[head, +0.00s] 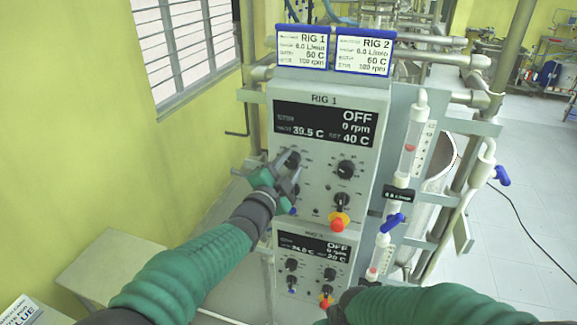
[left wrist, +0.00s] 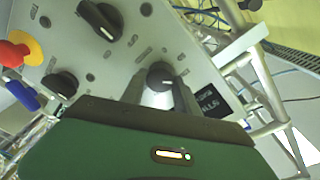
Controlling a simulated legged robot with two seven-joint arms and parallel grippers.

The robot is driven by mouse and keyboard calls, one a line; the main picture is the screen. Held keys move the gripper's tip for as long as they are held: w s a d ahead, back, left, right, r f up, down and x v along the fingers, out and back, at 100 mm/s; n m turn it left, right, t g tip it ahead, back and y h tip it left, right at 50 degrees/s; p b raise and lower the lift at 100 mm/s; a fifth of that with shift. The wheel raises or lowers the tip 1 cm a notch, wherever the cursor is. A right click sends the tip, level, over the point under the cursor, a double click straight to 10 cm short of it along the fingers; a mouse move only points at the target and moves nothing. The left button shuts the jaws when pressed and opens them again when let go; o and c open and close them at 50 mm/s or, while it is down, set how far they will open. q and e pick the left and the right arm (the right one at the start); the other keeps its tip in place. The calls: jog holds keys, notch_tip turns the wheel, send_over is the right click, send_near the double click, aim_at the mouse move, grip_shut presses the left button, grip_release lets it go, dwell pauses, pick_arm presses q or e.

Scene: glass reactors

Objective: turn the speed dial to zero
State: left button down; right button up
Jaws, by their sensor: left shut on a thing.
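The RIG 1 panel (head: 376,105) is a light grey box; its display (head: 318,125) reads OFF, 0 rpm, 39.5 C and SET 40 C. My left gripper (head: 287,172) is at the panel's upper left dial (head: 292,158). In the left wrist view, the fingers close on both sides of this dark round dial (left wrist: 161,74), which has a pale pointer mark. Its small label is unreadable. The upper right dial (head: 345,169) and a lower dial (head: 341,201) stand free. My right arm enters at bottom right; its fingers cannot be made out.
A red and yellow stop button (head: 338,222) sits low on the panel. A second, similar panel (head: 314,246) is below. Flowmeter tubes (head: 412,140) and blue valve handles (head: 393,221) stand right. Two rig cards (head: 303,50) are above. A yellow wall is left.

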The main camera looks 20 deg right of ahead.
pick_arm(q)
jog(key=shift+s+a+f, duration=0.1)
jog(key=shift+f, duration=0.5)
jog(key=shift+a+f+n+b, duration=0.1)
jog(key=shift+f+n+b, duration=0.1)
jog(key=shift+n+b, duration=0.45)
jog(key=n+b, duration=0.2)
jog(key=b, duration=0.1)
jog(key=n+b, duration=0.3)
jog(key=shift+f+n+b, duration=0.2)
jog(key=shift+n+b, duration=0.05)
jog(key=shift+b, duration=0.1)
jog(key=shift+n+b, duration=0.75)
jog(key=shift+n, duration=0.15)
jog(key=n+t+b, duration=0.1)
jog(key=n+b, duration=0.3)
jog(key=n, duration=0.1)
jog(key=shift+n, duration=0.4)
jog(key=shift+d+r+n+t+y+b, duration=0.1)
jog(key=shift+r+n+t+y+b, duration=0.1)
jog(key=shift+n+b, duration=0.75)
jog(key=shift+d+r+n+t+y+b, duration=0.15)
jog(key=shift+n+b, duration=0.35)
jog(key=shift+n, duration=0.75)
